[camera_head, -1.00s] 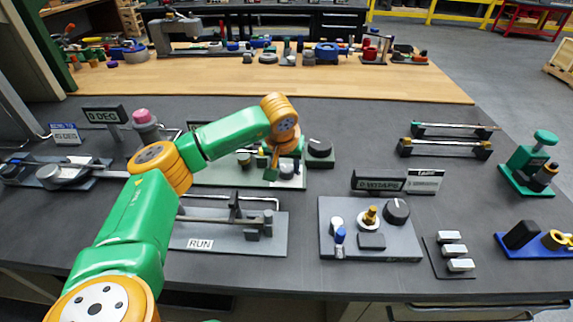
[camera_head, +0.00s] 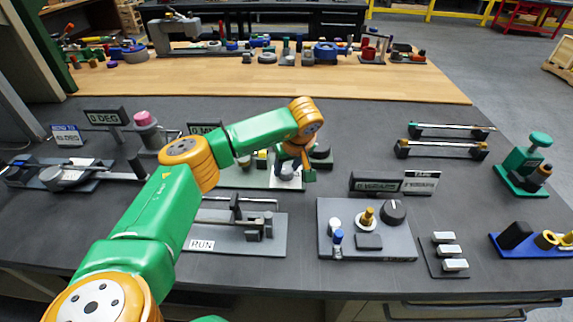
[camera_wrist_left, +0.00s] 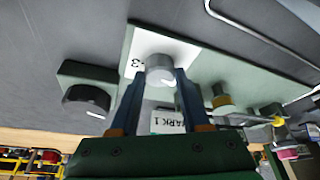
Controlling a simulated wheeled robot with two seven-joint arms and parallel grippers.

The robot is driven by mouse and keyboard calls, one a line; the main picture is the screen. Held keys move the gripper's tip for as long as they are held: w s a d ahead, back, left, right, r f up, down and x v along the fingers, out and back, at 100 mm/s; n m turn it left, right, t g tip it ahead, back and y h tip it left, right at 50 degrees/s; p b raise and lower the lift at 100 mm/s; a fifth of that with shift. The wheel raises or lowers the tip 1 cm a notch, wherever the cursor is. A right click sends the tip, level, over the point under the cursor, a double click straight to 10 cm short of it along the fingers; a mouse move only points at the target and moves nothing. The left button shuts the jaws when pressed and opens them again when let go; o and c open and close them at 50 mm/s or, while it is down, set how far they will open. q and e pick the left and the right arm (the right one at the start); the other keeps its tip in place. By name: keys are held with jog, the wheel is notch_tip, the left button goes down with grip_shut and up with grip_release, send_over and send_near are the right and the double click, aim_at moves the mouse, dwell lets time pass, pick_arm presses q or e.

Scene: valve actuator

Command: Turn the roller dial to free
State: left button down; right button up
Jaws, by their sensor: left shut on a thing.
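My left gripper (camera_head: 290,172) reaches down over the pale green panel (camera_head: 232,176) behind the middle of the bench. In the left wrist view its two blue fingers (camera_wrist_left: 158,85) are closed on the sides of a silver round knob (camera_wrist_left: 160,69). The knob stands on a white plate (camera_wrist_left: 182,48) with partly hidden markings; one reads like a 3. In the head view my arm and gripper hide most of this knob. I cannot tell from the labels whether it is the roller dial. My right gripper is not in view.
A black dial (camera_wrist_left: 88,98) on a small green base stands beside the held knob. The RUN-labelled fixture (camera_head: 262,246) with a lever lies in front. A grey panel (camera_head: 340,212) with knobs stands to its right. The bench's front right has some clear room.

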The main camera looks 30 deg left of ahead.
pick_arm(q)
jog(key=shift+r+n, duration=0.1)
jog(key=shift+n, duration=0.5)
jog(key=shift+w+n+y, duration=0.1)
jog(key=shift+n+y, duration=0.2)
jog(key=shift+c, duration=1.9)
grip_release()
jog(key=b+v, duration=0.1)
jog(key=v, duration=0.6)
jog(key=shift+w+g, duration=0.1)
jog(key=shift+g, duration=0.2)
